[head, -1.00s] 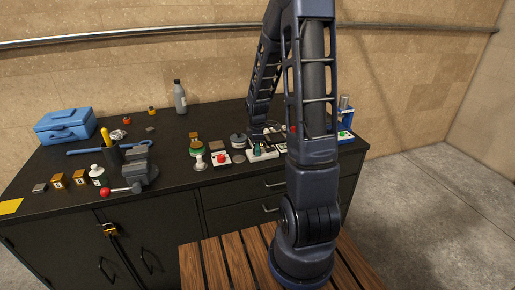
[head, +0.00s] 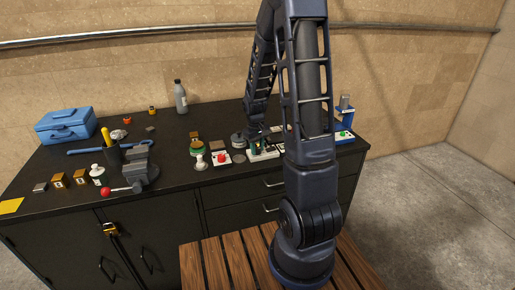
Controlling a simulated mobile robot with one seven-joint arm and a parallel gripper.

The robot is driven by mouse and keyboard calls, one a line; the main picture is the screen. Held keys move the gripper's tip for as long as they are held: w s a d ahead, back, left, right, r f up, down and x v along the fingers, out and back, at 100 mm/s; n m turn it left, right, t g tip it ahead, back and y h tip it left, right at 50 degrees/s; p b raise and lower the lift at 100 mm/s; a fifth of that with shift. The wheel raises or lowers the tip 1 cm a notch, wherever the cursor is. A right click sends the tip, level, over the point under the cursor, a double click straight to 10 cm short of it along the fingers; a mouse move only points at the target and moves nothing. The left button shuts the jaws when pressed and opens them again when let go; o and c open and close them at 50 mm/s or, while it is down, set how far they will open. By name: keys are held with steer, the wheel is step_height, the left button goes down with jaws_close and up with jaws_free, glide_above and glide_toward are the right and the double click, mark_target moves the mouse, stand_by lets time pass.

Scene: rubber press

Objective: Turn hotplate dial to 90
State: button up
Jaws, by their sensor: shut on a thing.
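A low white unit (head: 268,156), which I take for the hotplate, sits near the front edge of the black worktop, just left of my forearm. Small green and dark parts show on it. My gripper (head: 256,143) points down at the left part of this unit, low against it. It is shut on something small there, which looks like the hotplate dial. The dial's face, marks and setting are too small and too covered to read. My arm hides the right part of the unit.
A blue stand (head: 344,125) is at the right end. A vise (head: 140,168) and blue toolbox (head: 66,125) lie further left.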

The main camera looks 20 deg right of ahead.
steer(key=m, duration=0.5)
steer(key=shift+m, duration=0.3)
steer(key=m, duration=0.5)
steer(key=shift+w+a+m+g, duration=0.1)
steer(key=shift+m+g, duration=0.2)
steer(key=o, duration=1)
steer(key=shift+c, duration=0.2)
step_height(320, 180, up, 11)
steer(key=shift+w+a, duration=0.2)
steer(key=shift+a, duration=0.05)
